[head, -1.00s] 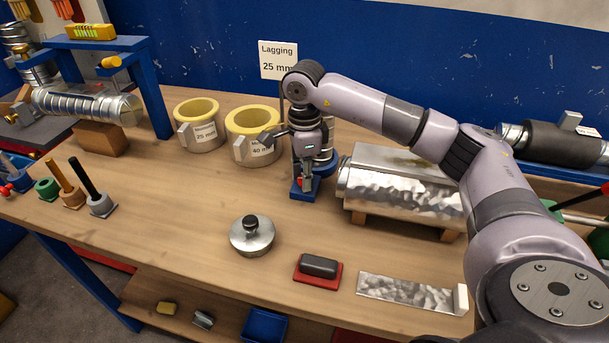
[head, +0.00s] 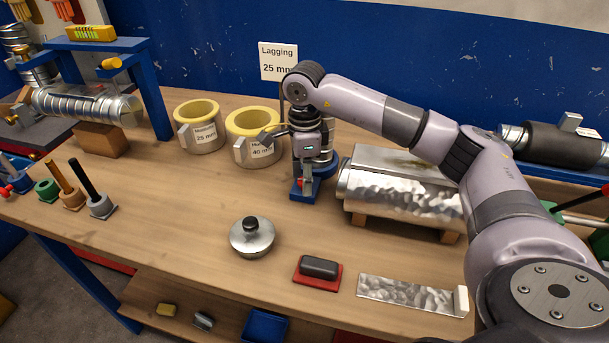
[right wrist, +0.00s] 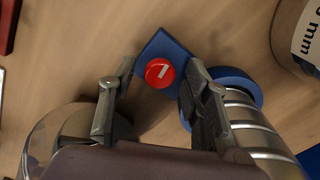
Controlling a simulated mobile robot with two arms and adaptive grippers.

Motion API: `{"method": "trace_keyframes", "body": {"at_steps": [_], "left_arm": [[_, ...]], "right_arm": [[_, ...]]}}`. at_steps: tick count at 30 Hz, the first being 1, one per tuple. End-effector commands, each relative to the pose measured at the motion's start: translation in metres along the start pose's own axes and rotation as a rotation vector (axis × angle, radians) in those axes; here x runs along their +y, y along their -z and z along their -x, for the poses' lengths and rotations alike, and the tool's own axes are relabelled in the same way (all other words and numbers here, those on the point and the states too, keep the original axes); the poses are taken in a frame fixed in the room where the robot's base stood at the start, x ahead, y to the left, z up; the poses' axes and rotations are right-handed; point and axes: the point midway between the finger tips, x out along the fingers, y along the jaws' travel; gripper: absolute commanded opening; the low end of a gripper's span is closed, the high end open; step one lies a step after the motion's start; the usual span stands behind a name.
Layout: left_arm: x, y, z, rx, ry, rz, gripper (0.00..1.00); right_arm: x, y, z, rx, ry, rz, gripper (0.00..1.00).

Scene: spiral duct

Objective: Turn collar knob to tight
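The collar knob (right wrist: 160,73) is a round red knob with a white line, set on a blue block (right wrist: 172,48) in the right wrist view. The line runs slantwise. In the head view the blue block (head: 303,193) shows on the bench, and the gripper hides the knob. My right gripper (right wrist: 162,66) points down over the block, with its fingers apart on either side of the knob. I see no clear contact. It also shows in the head view (head: 306,182). My left gripper is out of view.
Two yellow-lined rings (head: 197,137) (head: 252,150) stand left of my right gripper. A dented metal cover (head: 400,205) lies close on its right.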

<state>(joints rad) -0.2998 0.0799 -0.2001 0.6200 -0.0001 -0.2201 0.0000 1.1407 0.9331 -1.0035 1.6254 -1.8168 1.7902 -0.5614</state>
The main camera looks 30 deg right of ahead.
Motion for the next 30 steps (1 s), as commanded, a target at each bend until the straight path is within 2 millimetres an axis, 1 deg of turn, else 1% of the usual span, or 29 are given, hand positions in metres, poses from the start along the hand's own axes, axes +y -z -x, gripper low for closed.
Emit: {"method": "trace_keyframes", "body": {"at_steps": [8,11,14,21,24,27,30], "left_arm": [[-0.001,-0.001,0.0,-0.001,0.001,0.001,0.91],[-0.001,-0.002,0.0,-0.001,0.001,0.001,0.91],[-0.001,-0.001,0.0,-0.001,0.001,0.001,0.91],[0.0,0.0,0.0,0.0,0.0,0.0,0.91],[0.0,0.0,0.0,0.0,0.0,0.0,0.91],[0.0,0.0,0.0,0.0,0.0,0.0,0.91],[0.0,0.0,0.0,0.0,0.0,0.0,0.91]], "right_arm": [[0.0,0.0,0.0,0.001,-0.001,0.0,0.46],[0.0,0.0,0.006,0.0,-0.001,0.001,0.46],[-0.001,-0.001,0.02,-0.002,0.002,0.001,0.46],[-0.001,-0.001,0.072,-0.002,0.003,0.001,0.46],[-0.001,-0.001,0.091,-0.002,0.002,0.001,0.46],[-0.001,0.0,0.106,0.0,0.002,0.001,0.46],[-0.001,0.0,0.115,-0.001,0.001,0.0,0.46]]}}
